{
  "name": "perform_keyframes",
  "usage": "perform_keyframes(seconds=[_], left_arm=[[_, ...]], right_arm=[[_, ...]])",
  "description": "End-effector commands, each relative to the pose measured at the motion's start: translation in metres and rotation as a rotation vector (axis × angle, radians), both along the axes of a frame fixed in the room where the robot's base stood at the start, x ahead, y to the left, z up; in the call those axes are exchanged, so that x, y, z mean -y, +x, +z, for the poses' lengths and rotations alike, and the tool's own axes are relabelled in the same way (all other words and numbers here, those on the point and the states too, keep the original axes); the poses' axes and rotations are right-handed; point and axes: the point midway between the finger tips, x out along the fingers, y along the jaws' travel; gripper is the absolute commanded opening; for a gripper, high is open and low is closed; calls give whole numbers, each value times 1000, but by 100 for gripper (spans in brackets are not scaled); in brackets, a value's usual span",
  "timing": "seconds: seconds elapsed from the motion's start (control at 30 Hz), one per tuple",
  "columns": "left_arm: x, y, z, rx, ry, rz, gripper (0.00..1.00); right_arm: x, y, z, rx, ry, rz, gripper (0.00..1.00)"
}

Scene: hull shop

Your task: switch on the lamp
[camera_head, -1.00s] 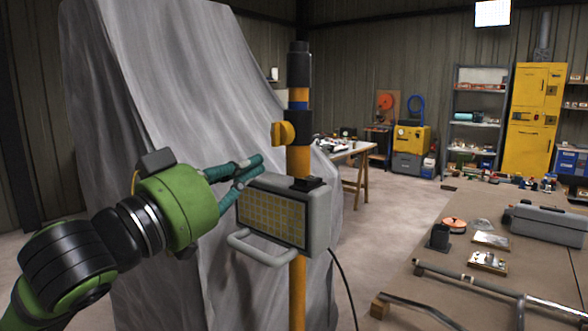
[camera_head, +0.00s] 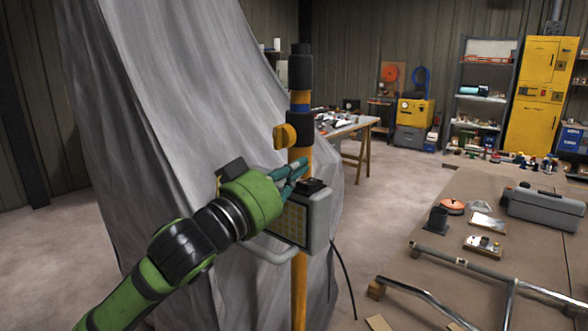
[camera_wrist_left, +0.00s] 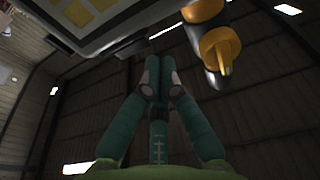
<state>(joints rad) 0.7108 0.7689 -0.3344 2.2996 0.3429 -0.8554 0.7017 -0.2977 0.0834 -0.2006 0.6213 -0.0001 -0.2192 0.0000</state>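The lamp (camera_head: 319,223) is a grey box with a dull yellow grid panel, fixed to an upright pole; I see no glow on the panel. A black switch block (camera_head: 314,185) sits on its top. My left gripper (camera_head: 301,166) is at the lamp's upper edge, its fingers just above and left of the switch block; contact cannot be told. The gripper body hides part of the panel. In the left wrist view the fingers (camera_wrist_left: 152,72) are together and empty, with the lamp (camera_wrist_left: 85,22) at the upper left. My right gripper is not in view.
The yellow and black pole (camera_head: 300,95) has a yellow clamp knob (camera_head: 285,136). A grey draped sheet (camera_head: 170,110) stands behind my left arm. A cable (camera_head: 346,275) hangs right of the lamp. A workbench (camera_head: 450,215) with tubes and a toolbox (camera_head: 543,205) is at right.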

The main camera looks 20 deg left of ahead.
Motion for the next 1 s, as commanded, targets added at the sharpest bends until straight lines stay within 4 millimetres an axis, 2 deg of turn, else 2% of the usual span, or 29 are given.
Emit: perform_keyframes(seconds=[0.13,0.53,0.67,0.87,0.93,1.0], left_arm=[[-1,-2,-9,0,1,0,0],[-1,-2,-11,2,-1,0,0],[0,-2,-19,24,-11,-2,0],[0,-2,-35,126,-52,-3,0],[-1,-2,-23,134,-49,-2,0],[0,-2,-24,131,-48,-2,0]], right_arm=[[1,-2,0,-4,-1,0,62],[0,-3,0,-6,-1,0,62],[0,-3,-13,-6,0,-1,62],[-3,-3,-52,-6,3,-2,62],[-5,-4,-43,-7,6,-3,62],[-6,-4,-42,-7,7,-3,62]])
